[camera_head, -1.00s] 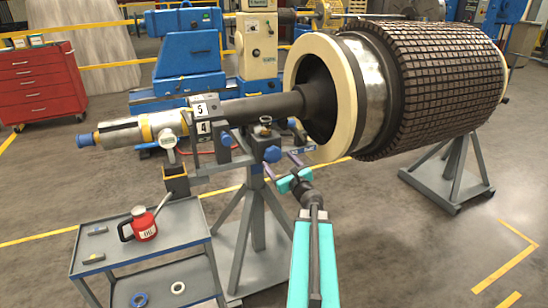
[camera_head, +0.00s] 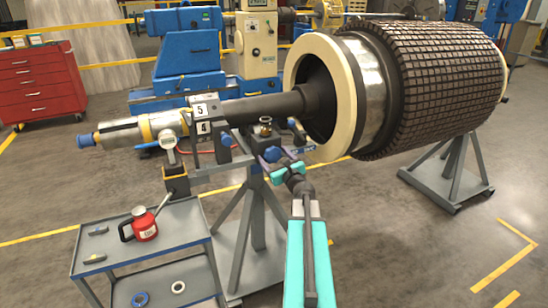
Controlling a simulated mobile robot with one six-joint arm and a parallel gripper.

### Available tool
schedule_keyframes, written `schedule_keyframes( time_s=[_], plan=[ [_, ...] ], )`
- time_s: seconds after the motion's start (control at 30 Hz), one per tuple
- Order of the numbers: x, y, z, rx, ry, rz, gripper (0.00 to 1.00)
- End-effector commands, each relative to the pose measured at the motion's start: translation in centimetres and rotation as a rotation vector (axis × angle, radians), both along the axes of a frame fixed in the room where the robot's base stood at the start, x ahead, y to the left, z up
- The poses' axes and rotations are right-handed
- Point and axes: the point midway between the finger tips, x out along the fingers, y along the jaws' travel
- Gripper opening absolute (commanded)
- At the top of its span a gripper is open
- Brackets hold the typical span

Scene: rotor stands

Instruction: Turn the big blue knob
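The big blue knob (camera_head: 272,154) sits on the front of the grey rotor stand (camera_head: 257,212), below the rotor's shaft. My gripper (camera_head: 276,158), with teal parts and purple-grey fingers, is at the knob. One finger is to the knob's left and the other to its right. The fingers look apart, with the knob between them. I cannot tell whether either finger touches it. The lower part of the knob is partly hidden by the gripper.
The large rotor (camera_head: 440,85) rests above, its cream ring (camera_head: 345,100) close to my gripper. A grey cart (camera_head: 190,222) with a red oil can (camera_head: 144,224) stands at the left. Smaller blue knobs are near the stand's top. The floor at the right front is clear.

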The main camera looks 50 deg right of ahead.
Motion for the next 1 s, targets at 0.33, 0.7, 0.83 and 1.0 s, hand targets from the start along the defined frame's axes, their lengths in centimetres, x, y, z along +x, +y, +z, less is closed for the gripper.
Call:
schedule_keyframes(
  time_s=[0.33, 0.7, 0.83, 1.0],
  plan=[
    [0.01, 0.02, 0.0, -0.001, 0.0, 0.0, 0.33],
    [0.0, 0.03, -0.23, -0.052, 0.02, 0.0, 0.33],
    [0.0, 0.03, -0.3, -0.099, 0.039, 0.0, 0.33],
    [-0.01, 0.04, -0.39, -0.182, 0.072, 0.0, 0.33]
  ],
)
